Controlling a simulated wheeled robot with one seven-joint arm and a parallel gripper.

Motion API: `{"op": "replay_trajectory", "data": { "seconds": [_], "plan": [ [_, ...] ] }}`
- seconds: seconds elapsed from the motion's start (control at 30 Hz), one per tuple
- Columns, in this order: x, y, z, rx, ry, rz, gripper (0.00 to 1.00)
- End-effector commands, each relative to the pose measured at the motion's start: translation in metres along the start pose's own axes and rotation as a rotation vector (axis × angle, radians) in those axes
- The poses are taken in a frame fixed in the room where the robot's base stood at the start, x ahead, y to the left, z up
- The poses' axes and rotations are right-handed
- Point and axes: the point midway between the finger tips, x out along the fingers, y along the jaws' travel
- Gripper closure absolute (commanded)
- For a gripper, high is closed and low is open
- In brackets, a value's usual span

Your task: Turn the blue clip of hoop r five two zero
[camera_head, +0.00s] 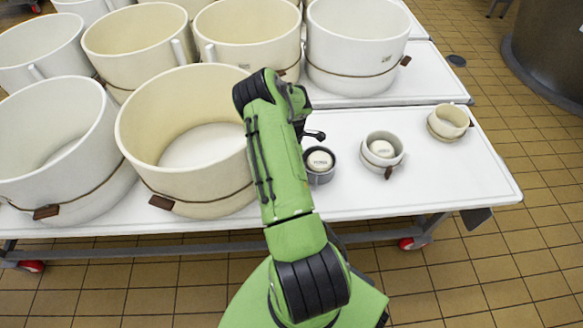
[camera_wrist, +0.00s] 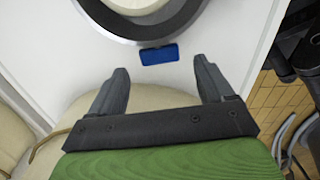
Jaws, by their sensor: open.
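A blue clip (camera_wrist: 159,54) sits on the outer edge of a dark grey hoop (camera_wrist: 118,36) in the wrist view. The hoop is cut off by the top of the picture. My gripper (camera_wrist: 161,69) is open and empty. Its two fingertips lie to either side of the clip and a little below it in the picture, apart from it. In the head view a small grey hoop (camera_head: 320,176) with a pale labelled top stands right of my arm. Its label is too small to read, and no blue clip shows there. My gripper is mostly hidden behind my arm in that view.
A large cream hoop (camera_head: 185,125) stands close left of my arm, with more large hoops behind and left. Small pale hoops (camera_head: 383,152) and (camera_head: 449,123) stand to the right on the white table (camera_head: 455,190). The table's front right is clear.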

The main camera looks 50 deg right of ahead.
Motion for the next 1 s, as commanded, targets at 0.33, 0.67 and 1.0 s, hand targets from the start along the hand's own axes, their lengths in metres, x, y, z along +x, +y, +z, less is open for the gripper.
{"op": "replay_trajectory", "data": {
  "seconds": [0.33, 0.67, 1.0],
  "plan": [
    [0.031, 0.0, 0.0, 0.001, 0.0, 0.001, 0.19],
    [0.03, 0.0, 0.0, 0.001, 0.0, 0.0, 0.48],
    [0.03, 0.0, 0.0, 0.001, 0.0, 0.008, 0.76]
  ]
}}
